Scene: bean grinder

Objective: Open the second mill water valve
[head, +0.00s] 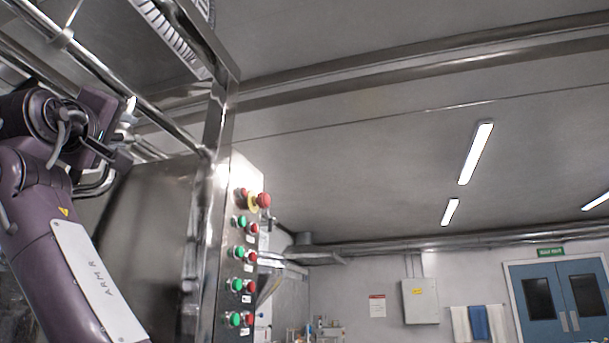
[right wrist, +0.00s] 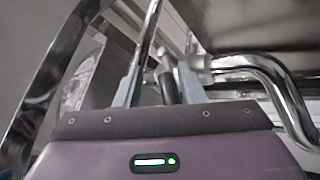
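My right gripper (head: 122,138) is raised at the left of the head view, among the steel pipes beside the machine. In the right wrist view its two pale fingers (right wrist: 162,78) stand apart. A dark, short lever (right wrist: 168,86), which looks like a valve handle, shows between them, nearer the right finger. Whether a finger touches it I cannot tell. A pale metal fitting (right wrist: 196,66) joins a bent chrome pipe (right wrist: 268,78) just right of the fingers. In the head view the valve is mostly hidden by the gripper. My left gripper is not in view.
A chrome rail (head: 115,88) runs diagonally above the gripper, close to it. A steel control panel (head: 228,270) with green and red buttons and a red knob (head: 264,200) stands right of the arm. The space further right is open, with a blue double door (head: 555,300) at the back.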

